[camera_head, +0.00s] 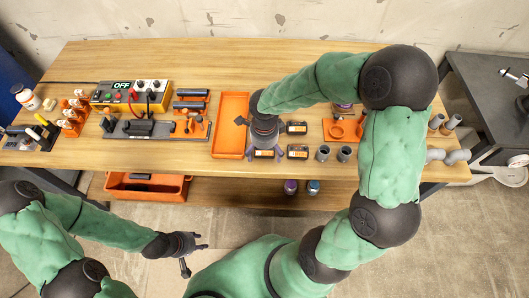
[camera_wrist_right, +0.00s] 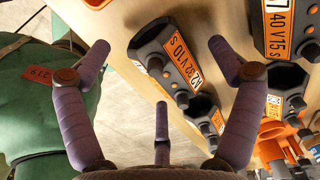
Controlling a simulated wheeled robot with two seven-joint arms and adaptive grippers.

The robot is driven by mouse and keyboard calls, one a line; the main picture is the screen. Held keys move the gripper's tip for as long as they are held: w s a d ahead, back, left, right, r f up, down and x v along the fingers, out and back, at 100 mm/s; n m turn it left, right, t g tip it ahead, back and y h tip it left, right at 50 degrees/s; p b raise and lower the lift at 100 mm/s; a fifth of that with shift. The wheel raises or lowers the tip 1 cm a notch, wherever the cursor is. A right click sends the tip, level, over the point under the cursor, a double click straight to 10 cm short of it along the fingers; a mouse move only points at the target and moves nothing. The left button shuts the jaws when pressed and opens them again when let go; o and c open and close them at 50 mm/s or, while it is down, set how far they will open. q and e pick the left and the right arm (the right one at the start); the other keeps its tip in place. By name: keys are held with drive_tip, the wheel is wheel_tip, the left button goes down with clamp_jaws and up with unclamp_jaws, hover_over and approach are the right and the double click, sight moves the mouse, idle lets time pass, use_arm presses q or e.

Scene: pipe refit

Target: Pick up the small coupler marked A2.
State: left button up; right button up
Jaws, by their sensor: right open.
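The small coupler marked A2 (camera_wrist_right: 165,55) is dark grey with an orange label, standing near the table's front edge in the right wrist view. In the head view it appears to be the left coupler of the front row (camera_head: 265,154). My right gripper (camera_head: 266,151) is open above it, partly covering it. In the wrist view the coupler lies between the spread fingers (camera_wrist_right: 160,52), closer to the right-hand finger. I cannot tell whether they touch. My left gripper (camera_head: 195,253) is open and empty in front of the table.
Other labelled couplers (camera_head: 298,152) stand close by; one (camera_wrist_right: 285,28) reads 40 V15 S. An orange tray (camera_head: 230,148) is just left of my right gripper. Grey pipe pieces (camera_head: 323,153) and an orange holder (camera_head: 345,131) stand to the right.

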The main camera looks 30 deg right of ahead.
drive_tip(key=shift+f, duration=0.1)
drive_tip(key=c, duration=1.3)
drive_tip(key=shift+o, duration=0.2)
